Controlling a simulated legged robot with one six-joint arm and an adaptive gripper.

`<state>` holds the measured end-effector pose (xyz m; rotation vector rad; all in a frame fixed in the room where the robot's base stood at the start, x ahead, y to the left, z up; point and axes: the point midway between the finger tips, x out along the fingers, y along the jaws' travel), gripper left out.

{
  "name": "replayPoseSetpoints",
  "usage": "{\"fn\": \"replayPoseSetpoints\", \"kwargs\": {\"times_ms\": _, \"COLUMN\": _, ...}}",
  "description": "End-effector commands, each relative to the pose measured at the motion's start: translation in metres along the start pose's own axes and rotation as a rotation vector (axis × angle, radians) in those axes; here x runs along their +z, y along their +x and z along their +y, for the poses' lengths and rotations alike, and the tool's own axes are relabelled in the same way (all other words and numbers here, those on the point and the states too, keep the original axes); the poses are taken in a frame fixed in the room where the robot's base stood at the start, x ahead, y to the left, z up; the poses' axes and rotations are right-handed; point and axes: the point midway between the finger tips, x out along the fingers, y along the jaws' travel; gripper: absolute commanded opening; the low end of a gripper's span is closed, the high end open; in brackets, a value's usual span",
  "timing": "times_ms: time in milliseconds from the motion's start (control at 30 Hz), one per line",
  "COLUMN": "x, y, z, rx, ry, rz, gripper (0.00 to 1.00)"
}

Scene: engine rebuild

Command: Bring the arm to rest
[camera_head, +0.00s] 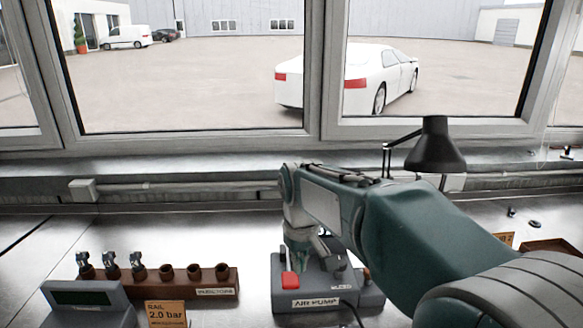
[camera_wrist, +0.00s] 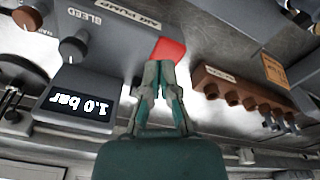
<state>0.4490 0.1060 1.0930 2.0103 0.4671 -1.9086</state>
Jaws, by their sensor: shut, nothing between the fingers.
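My arm reaches in from the right in the head view, and my gripper (camera_head: 300,252) hangs above the grey air pump (camera_head: 312,290). The wrist view shows my gripper (camera_wrist: 159,70) with its two fingers together and nothing between them. The pump's red button (camera_head: 290,280) is by the fingertips, and it also shows just past them in the wrist view (camera_wrist: 171,50). I cannot tell whether the tips touch it. A display (camera_wrist: 82,98) beside the BLEED knob (camera_wrist: 73,47) reads 1.0 bar, upside down in the wrist view.
A brown rack (camera_head: 190,289) with several holders, some filled with small metal parts, stands left of the pump. A sign (camera_head: 165,313) reads RAIL 2.0 bar, next to a grey box (camera_head: 88,303). A black lamp (camera_head: 436,150) stands behind my arm.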

Motion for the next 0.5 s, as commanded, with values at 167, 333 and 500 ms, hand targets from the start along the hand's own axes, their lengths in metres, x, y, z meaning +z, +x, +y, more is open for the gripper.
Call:
{"fn": "replayPoseSetpoints", "kwargs": {"times_ms": 167, "x": 0.034, "y": -0.019, "z": 0.007, "rx": 0.017, "ry": 0.068, "rz": 0.064, "gripper": 0.0}}
{"fn": "replayPoseSetpoints", "kwargs": {"times_ms": 333, "x": 0.066, "y": -0.03, "z": 0.011, "rx": 0.033, "ry": 0.131, "rz": 0.121, "gripper": 0.0}}
{"fn": "replayPoseSetpoints", "kwargs": {"times_ms": 500, "x": 0.098, "y": -0.038, "z": 0.013, "rx": 0.048, "ry": 0.194, "rz": 0.179, "gripper": 0.0}}
